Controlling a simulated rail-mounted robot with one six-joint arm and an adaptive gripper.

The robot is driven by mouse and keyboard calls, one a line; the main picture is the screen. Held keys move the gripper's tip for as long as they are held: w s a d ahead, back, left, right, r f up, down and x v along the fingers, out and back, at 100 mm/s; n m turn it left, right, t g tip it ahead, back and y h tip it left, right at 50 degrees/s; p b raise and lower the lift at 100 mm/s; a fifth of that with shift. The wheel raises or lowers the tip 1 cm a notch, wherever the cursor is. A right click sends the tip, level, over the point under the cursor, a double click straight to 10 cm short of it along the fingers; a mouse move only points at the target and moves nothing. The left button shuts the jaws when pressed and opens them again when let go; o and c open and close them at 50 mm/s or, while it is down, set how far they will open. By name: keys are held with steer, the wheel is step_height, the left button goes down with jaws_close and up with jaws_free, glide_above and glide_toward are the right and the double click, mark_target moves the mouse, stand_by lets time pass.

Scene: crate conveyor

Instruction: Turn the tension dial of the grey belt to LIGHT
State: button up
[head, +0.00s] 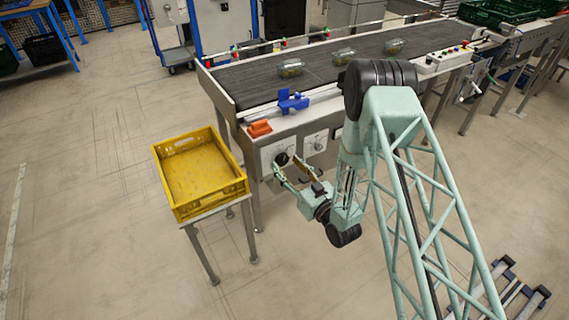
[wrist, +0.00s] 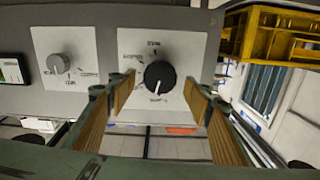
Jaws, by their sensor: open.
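The black dial (wrist: 160,75) sits on a white plate (wrist: 193,50) in the middle of the wrist view. Small labels ring it, but they are too small and tilted to read surely. A pale pointer mark shows on its lower left. My gripper (wrist: 158,86) is open, with one finger on each side of the dial; I cannot tell whether they touch it. In the head view my gripper (head: 289,168) is at the left dial plate (head: 268,152) on the front of the conveyor. The conveyor's dark grey belt (head: 325,68) carries several clear packages.
A second, grey dial (wrist: 57,63) is on the plate beside it. A yellow crate (head: 243,185) stands on a small stand left of my gripper. An orange object (head: 259,129) and a blue fixture (head: 292,101) are on the conveyor's near edge. The floor in front is clear.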

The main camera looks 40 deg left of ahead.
steer(key=shift+x, duration=1.1)
steer(key=shift+c, duration=0.2)
steer(key=c, duration=0.8)
